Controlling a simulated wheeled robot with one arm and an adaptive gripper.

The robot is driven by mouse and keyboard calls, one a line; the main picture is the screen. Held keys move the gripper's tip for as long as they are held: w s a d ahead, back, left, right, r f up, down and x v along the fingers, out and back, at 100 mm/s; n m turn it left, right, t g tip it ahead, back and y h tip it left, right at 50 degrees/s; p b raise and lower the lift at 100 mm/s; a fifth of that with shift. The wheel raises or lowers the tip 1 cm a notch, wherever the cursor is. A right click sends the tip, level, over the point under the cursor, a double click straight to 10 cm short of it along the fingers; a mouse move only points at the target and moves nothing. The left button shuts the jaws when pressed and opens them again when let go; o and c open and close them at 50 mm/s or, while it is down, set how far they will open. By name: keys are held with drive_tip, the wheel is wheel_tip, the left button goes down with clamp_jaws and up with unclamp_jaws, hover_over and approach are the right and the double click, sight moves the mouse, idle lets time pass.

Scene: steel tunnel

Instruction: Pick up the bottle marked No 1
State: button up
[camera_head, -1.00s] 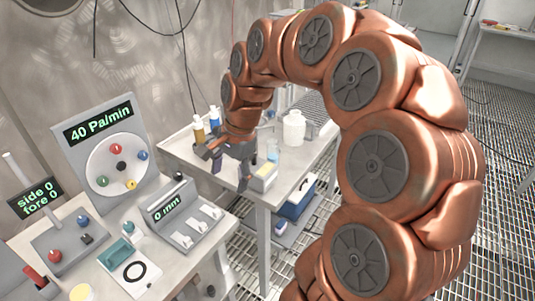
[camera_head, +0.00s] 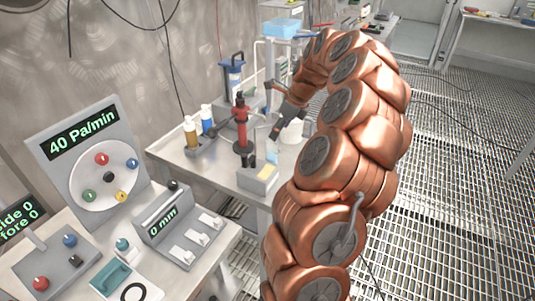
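No label reading "No 1" is legible in this view. An amber bottle (camera_head: 190,132) with a white top and a blue bottle (camera_head: 207,118) with a white top stand upright at the left of the white bench (camera_head: 210,172). A white rounded container (camera_head: 294,131) stands on the bench's right part, partly hidden by my gripper. My gripper (camera_head: 272,109) is above the bench's right part, in front of this container. Its dark fingers look spread apart, with nothing seen between them. I cannot tell whether it touches the container.
A red upright device (camera_head: 241,118) stands left of my gripper. A blue-framed apparatus (camera_head: 233,72) is behind it. A small box with a yellow label (camera_head: 258,180) is at the front edge. A control desk (camera_head: 150,262) fills the lower left. Grated floor (camera_head: 465,190) lies open at right.

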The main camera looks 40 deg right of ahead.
sight(272, 143)
drive_tip(key=shift+p+x, duration=1.2)
drive_tip(key=shift+x, duration=2.65)
drive_tip(key=shift+d, duration=0.1)
clamp_jaws()
